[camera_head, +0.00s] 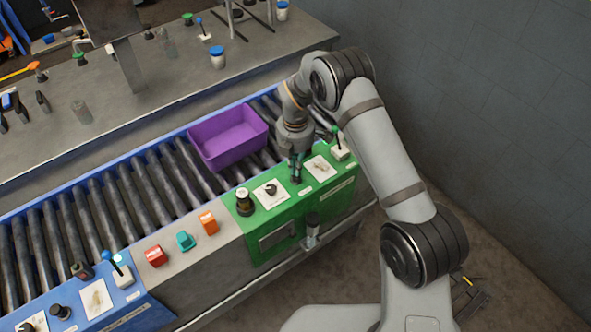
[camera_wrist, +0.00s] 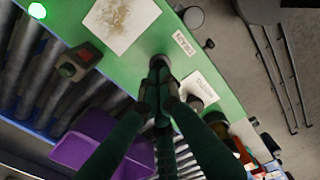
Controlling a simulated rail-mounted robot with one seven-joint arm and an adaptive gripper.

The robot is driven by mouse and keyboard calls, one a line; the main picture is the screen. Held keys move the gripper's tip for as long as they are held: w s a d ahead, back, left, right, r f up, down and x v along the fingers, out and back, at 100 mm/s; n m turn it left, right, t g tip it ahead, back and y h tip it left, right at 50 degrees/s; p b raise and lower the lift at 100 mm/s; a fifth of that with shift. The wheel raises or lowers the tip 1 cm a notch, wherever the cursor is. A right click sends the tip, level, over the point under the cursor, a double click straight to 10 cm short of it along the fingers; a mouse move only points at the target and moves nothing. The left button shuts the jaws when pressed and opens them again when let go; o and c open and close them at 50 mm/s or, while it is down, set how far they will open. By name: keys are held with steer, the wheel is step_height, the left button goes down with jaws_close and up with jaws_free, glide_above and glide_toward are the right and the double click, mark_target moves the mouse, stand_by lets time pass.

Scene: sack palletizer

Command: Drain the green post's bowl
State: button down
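The green post (camera_head: 290,222) is the green panel at the right end of the conveyor. My gripper (camera_head: 296,171) points down over its top, between two white cards. In the wrist view my gripper's dark fingers (camera_wrist: 159,85) come together at a round dark knob (camera_wrist: 160,62). I cannot tell whether they grip or only touch it. A small label (camera_wrist: 183,43) beside the knob seems to read "DRAIN". One card (camera_head: 320,167) bears a beige patch; the other card (camera_head: 262,193) has a small dark object on it. I cannot make out which part is the bowl.
A lever switch (camera_head: 340,148) with a green tip stands right of my gripper. A purple bin (camera_head: 228,137) sits on the rollers behind. Orange (camera_head: 208,222), teal (camera_head: 185,241) and red (camera_head: 155,256) blocks lie on the grey panel.

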steer(key=shift+r+p, duration=2.5)
steer(key=shift+r, duration=1)
